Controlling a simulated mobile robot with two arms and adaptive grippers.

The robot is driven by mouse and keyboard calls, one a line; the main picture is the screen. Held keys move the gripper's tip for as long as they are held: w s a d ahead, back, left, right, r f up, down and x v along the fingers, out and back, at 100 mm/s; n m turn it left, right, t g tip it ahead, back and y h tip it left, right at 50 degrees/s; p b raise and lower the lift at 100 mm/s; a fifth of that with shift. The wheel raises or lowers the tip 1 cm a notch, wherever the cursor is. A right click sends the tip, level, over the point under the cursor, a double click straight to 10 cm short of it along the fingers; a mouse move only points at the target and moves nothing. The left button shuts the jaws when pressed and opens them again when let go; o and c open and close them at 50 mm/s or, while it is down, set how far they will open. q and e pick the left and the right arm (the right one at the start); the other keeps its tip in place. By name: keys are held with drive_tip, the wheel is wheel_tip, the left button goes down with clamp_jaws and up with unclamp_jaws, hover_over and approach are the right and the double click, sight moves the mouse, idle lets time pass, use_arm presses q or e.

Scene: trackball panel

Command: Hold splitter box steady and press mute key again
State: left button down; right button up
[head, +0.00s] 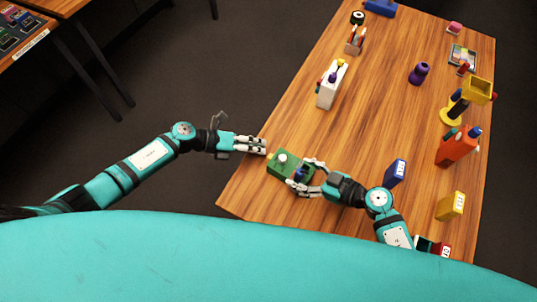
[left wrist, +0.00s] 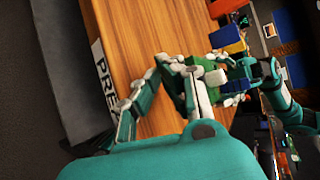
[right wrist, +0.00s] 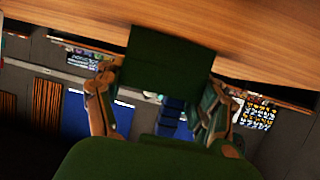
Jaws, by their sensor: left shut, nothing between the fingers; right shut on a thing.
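The green splitter box (head: 276,168) lies near the table's front left edge. It has a white round knob (head: 282,158) on top and a small dark blue part (head: 300,174) by my right fingers. My right gripper (head: 308,175) is shut on the box from its right side. The box also fills the middle of the right wrist view (right wrist: 165,60) between the fingers. My left gripper (head: 262,146) is shut and empty, just left of the box at the table edge, apart from it. In the left wrist view the box (left wrist: 212,78) is partly hidden. I cannot tell which part is the mute key.
The wooden table (head: 300,128) is clear just behind the box. A white box (head: 328,90) with coloured knobs stands farther back. A blue block (head: 396,172), an orange box (head: 456,150) and a yellow block (head: 450,207) stand to the right.

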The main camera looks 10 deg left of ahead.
use_arm(q)
drive_tip(key=shift+a, duration=0.15)
drive_tip(key=a, duration=0.1)
drive_tip(key=w+a, duration=0.1)
drive_tip(key=a, duration=0.1)
drive_tip(key=w+a, duration=0.1)
drive_tip(key=shift+a, duration=0.2)
idle(0.3)
idle(0.6)
drive_tip(key=s+a+r, duration=0.2)
drive_tip(key=a+r, duration=0.4)
drive_tip(key=a, duration=0.1)
drive_tip(key=shift+r, duration=0.2)
idle(0.5)
use_arm(e)
drive_tip(key=o, duration=1.4)
